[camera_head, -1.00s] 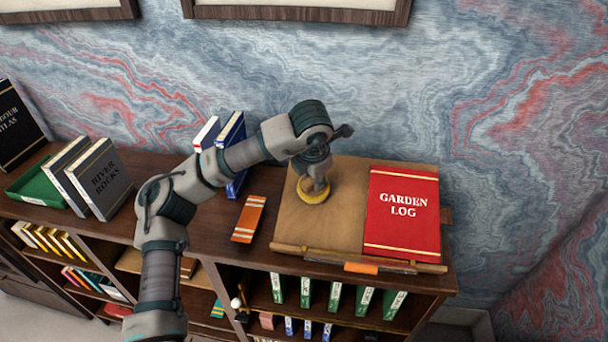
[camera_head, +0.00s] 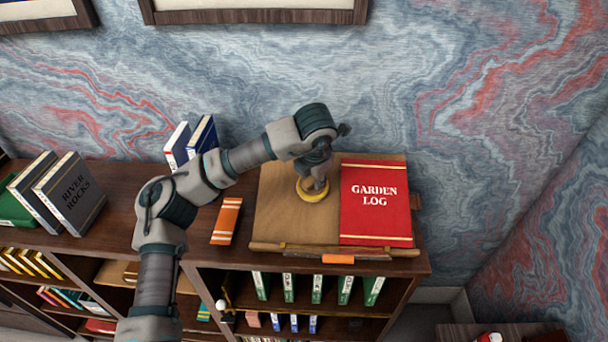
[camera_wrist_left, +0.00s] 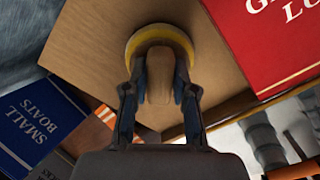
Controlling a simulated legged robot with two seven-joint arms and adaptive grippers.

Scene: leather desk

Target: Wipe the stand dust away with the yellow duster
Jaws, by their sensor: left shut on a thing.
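My left gripper (camera_head: 316,178) is shut on the duster's handle from above. In the left wrist view the duster (camera_wrist_left: 160,34) lies against the stand's board (camera_wrist_left: 85,40), with the fingers on both sides of its handle. The red Garden Log book (camera_head: 376,205) lies on the right part of the stand, to the right of the duster. No dust can be made out on the bare board. My right gripper is not in view.
An orange book (camera_head: 227,222) lies left of the stand on the shelf top (camera_head: 120,205). Blue books (camera_head: 201,136) stand behind it, and the River Rocks book (camera_head: 72,194) stands further left. A ledge (camera_head: 300,249) runs along the stand's front edge.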

